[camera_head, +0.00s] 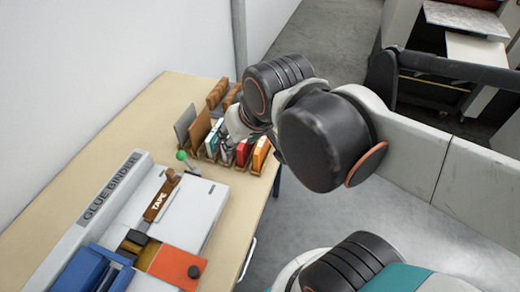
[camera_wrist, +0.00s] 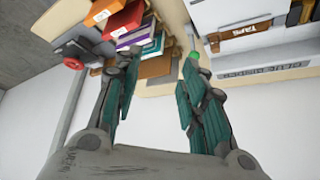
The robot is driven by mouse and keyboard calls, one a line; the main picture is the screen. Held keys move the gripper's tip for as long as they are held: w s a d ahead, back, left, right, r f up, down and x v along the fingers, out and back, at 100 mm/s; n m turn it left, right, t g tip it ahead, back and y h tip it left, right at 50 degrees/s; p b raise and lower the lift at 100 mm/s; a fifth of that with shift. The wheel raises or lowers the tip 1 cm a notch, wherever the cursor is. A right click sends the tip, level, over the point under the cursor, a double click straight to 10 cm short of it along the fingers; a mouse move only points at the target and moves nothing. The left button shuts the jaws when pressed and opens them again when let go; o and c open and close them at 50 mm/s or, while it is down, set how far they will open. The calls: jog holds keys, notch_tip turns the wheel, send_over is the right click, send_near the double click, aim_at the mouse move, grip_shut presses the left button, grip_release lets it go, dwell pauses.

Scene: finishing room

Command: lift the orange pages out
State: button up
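An orange block with a pale label (camera_wrist: 104,11) stands at the end of a row of upright books in the wrist view. In the head view the orange one (camera_head: 262,153) is at the right front end of the wooden rack (camera_head: 256,170). A flat orange piece (camera_head: 174,265) also lies on the glue binder, with a black knob on it. My gripper (camera_wrist: 160,60) is open, its two teal-padded fingers apart with nothing held. It is over the rack, beside the books; in the head view my arm mostly hides it.
Red (camera_wrist: 125,20), purple (camera_wrist: 134,34) and teal (camera_wrist: 152,47) books stand beside the orange one. The glue binder (camera_head: 190,215) with a brown tape bar (camera_head: 163,196) and a green-knobbed lever (camera_head: 182,156) is close to the rack. The wall borders the table's far side.

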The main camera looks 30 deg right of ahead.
jog(key=w, duration=0.1)
jog(key=m+g+p, duration=0.2)
jog(key=m+g, duration=0.5)
jog(key=m, duration=0.3)
send_over(262, 141)
notch_tip(262, 141, down, 8)
jog(key=f+b, duration=0.1)
jog(key=f, duration=0.1)
jog(key=f+b, duration=0.1)
jog(key=f, duration=0.2)
jog(key=f+b, duration=0.1)
jog(key=f, duration=0.2)
jog(key=shift+w, duration=0.35)
jog(key=shift+s+f+b, duration=0.2)
jog(key=shift+f+b, duration=0.4)
jog(key=shift+f, duration=0.75)
jog(key=shift+s+f+b, duration=0.15)
jog(key=shift+f+b, duration=0.4)
jog(key=shift+f, duration=0.75)
jog(key=shift+r, duration=0.1)
jog(key=shift+c, duration=0.3)
grip_shut()
